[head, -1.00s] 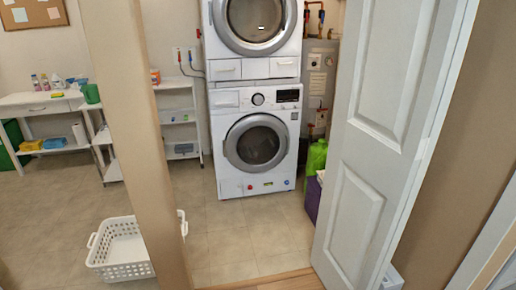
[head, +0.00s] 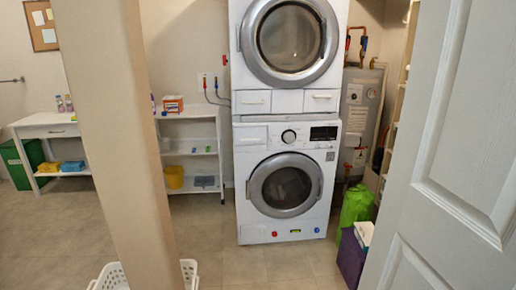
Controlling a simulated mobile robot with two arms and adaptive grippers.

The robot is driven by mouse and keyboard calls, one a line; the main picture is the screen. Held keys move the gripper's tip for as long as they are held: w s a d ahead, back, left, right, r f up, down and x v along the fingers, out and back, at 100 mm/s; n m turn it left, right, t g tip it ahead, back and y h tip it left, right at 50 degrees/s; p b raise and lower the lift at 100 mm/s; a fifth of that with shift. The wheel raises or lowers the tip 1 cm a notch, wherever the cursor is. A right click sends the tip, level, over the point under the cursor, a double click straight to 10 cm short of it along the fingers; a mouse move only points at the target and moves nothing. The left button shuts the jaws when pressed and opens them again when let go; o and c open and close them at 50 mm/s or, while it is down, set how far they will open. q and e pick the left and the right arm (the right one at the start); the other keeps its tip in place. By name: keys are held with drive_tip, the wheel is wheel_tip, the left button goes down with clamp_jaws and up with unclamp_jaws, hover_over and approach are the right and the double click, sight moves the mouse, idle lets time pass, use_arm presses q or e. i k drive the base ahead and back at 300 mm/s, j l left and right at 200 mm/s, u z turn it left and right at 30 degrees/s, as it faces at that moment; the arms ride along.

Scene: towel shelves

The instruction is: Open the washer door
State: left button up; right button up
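Two white front-loading machines stand stacked straight ahead beyond a doorway. The lower machine (head: 242,208) has a dial and dark display on its panel. Its round grey-rimmed door (head: 284,186) with dark glass looks shut. The upper machine (head: 233,62) has a larger round door (head: 290,38), which also looks shut. The pictures do not label which one is the washer. Neither of my grippers shows in the head view.
A beige wall end (head: 115,130) on the left and an open white panelled door (head: 455,170) on the right frame the passage. A white basket (head: 188,270) sits behind the wall end. A green bag (head: 355,207) and purple bin (head: 350,256) stand right of the machines. The floor (head: 270,268) between is clear.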

sight(255, 192)
drive_tip(key=i+l, duration=0.15)
drive_tip(key=i, duration=0.5)
drive_tip(key=i+l, duration=0.1)
drive_tip(key=i, duration=0.55)
drive_tip(key=i+l, duration=0.15)
drive_tip(key=i, duration=0.5)
drive_tip(key=l+z, duration=0.05)
